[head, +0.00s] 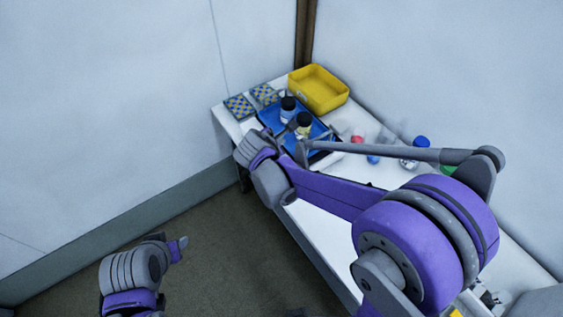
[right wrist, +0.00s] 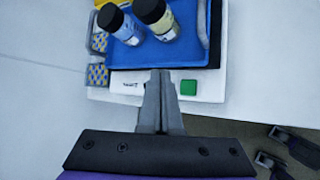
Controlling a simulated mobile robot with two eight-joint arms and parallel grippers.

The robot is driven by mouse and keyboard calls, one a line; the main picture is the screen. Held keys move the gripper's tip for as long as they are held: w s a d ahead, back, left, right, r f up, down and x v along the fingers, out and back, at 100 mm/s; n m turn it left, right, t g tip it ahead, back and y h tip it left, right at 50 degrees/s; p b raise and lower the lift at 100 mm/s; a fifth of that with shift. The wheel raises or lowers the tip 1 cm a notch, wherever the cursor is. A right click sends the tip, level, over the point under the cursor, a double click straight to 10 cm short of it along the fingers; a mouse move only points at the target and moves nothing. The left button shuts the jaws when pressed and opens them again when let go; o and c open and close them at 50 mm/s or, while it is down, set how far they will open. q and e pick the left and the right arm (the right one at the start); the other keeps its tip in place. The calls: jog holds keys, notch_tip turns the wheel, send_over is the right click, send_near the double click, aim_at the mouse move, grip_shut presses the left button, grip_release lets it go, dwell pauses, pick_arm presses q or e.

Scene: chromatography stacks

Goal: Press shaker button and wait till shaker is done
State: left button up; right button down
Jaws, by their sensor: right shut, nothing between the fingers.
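The shaker shows in the right wrist view as a white base (right wrist: 213,82) with a blue tray (right wrist: 150,55) on top. A small green button (right wrist: 188,87) sits on its front face. A bottle with blue-grey contents (right wrist: 122,28) and one with yellowish contents (right wrist: 165,25), both dark-capped, stand in the tray. My right gripper (right wrist: 160,75) is shut and empty, its tips in front of the shaker, just left of the button; contact cannot be told. In the head view my right arm partly hides the shaker. My left gripper (head: 180,243) is low at left, away from the table.
A yellow bin (head: 318,88) stands at the table's back corner. Two blue-and-yellow checkered racks (head: 240,107) lie left of it. A blue-capped bottle (head: 421,141) and several small coloured items lie to the right of the shaker. Walls border the table behind.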

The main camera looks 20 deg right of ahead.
notch_tip(320, 180, down, 8)
jog(key=b, duration=0.4)
jog(key=shift+s+f, duration=0.1)
jog(key=shift+f, duration=0.1)
pick_arm(q)
notch_tip(320, 180, down, 7)
jog(key=s, duration=0.2)
jog(key=shift+s+r+b, duration=0.15)
jog(key=shift+s+b, duration=0.15)
jog(key=shift+b, duration=0.1)
pick_arm(e)
jog(key=shift+f, duration=0.25)
pick_arm(q)
jog(key=shift+g, duration=0.3)
dwell(0.6)
jog(key=shift+s+f+b, duration=0.1)
jog(key=shift+f+b, duration=0.25)
jog(key=shift+f, duration=0.1)
pick_arm(e)
jog(key=shift+f, duration=0.4)
